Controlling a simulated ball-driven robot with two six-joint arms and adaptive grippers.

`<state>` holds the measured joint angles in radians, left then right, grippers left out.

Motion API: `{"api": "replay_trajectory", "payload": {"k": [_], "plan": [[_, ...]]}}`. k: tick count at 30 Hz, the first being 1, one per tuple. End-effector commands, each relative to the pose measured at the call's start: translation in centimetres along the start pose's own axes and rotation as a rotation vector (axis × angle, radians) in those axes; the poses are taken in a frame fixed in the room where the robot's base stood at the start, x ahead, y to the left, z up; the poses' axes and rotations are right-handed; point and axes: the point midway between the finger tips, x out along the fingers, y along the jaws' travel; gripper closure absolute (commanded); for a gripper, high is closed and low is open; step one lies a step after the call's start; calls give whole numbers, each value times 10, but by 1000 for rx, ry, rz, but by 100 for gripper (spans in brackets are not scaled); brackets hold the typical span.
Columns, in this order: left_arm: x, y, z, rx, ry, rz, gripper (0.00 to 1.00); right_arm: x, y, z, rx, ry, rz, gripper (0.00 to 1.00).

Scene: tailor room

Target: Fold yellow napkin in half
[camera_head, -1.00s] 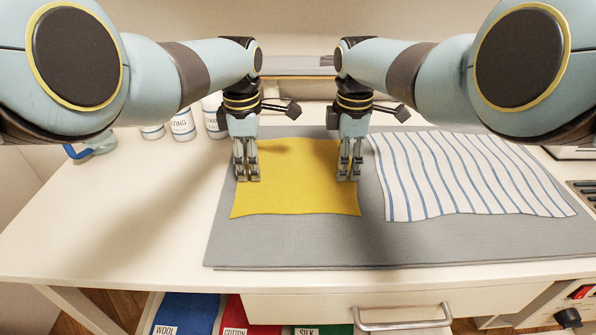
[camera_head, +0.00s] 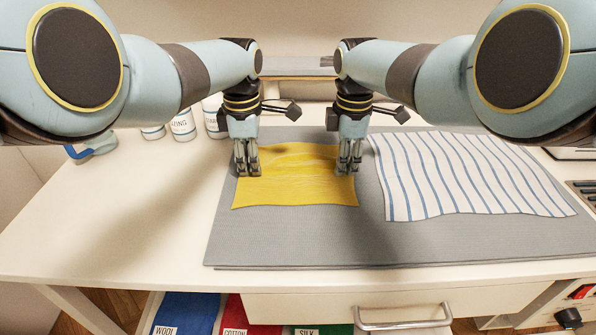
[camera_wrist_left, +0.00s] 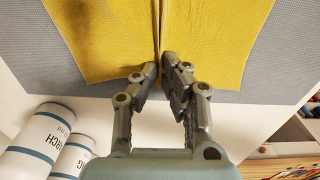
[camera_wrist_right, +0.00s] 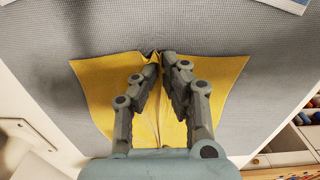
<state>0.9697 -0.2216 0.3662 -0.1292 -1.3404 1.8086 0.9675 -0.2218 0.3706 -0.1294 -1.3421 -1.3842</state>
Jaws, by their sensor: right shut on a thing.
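The yellow napkin (camera_head: 290,190) lies on the grey mat, left of the striped cloth. Wrinkles run across it between my two grippers. My left gripper (camera_head: 247,172) points down at its left edge. In the left wrist view a raised crease of the napkin (camera_wrist_left: 210,40) runs into the nearly closed fingertips (camera_wrist_left: 160,66). My right gripper (camera_head: 349,170) points down at its right edge, shut on a pinch of cloth. In the right wrist view the napkin (camera_wrist_right: 215,75) bunches at the fingertips (camera_wrist_right: 161,60). The fingers hide parts of both edges.
The grey mat (camera_head: 300,240) covers the middle of the white table (camera_head: 130,220). A white cloth with blue stripes (camera_head: 460,175) lies at right. White bottles (camera_head: 183,125) and a blue-handled item (camera_head: 92,147) stand at the back left. The mat's front is clear.

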Motion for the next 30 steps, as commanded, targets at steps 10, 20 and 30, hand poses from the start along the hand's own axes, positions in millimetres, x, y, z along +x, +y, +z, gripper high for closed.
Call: {"api": "replay_trajectory", "payload": {"k": [10,20,30], "plan": [[5,-3,-1,0,2,-6,100,5,-3,2,1,-2,-9,100],[1,-3,-2,-1,2,-7,100,1,-4,2,1,-3,-11,100],[-32,-1,-2,-1,2,-1,100,-32,-1,2,1,-3,-3,100]]}}
